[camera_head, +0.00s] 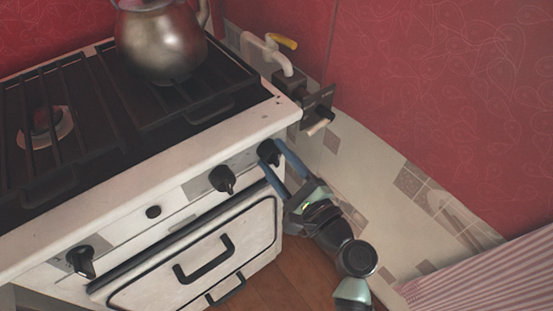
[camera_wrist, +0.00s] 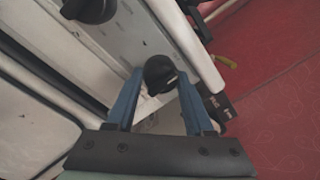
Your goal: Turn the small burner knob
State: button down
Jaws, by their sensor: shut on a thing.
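The stove's front panel carries black knobs. The right-end knob (camera_head: 267,151) sits at the panel's right corner, and in the wrist view (camera_wrist: 159,73) it lies between the blue fingertips. My gripper (camera_head: 272,156) reaches in from the lower right, and its fingers are shut on this knob from both sides. The middle knob (camera_head: 222,179) stands to the left, free of the gripper; it also shows at the top of the wrist view (camera_wrist: 88,8). Another knob (camera_head: 81,261) is at the far left of the panel. The markings are too small to read.
A metal kettle (camera_head: 160,42) stands on the black grates (camera_head: 70,120). A small black button (camera_head: 153,212) lies between knobs. The oven door handle (camera_head: 204,262) juts out below. A yellow-handled pipe valve (camera_head: 283,41) is behind the stove corner, near the red wall.

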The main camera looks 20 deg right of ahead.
jog(key=shift+c, duration=1.4)
grip_release()
jog(key=p+v, duration=0.1)
jog(key=v, duration=1.2)
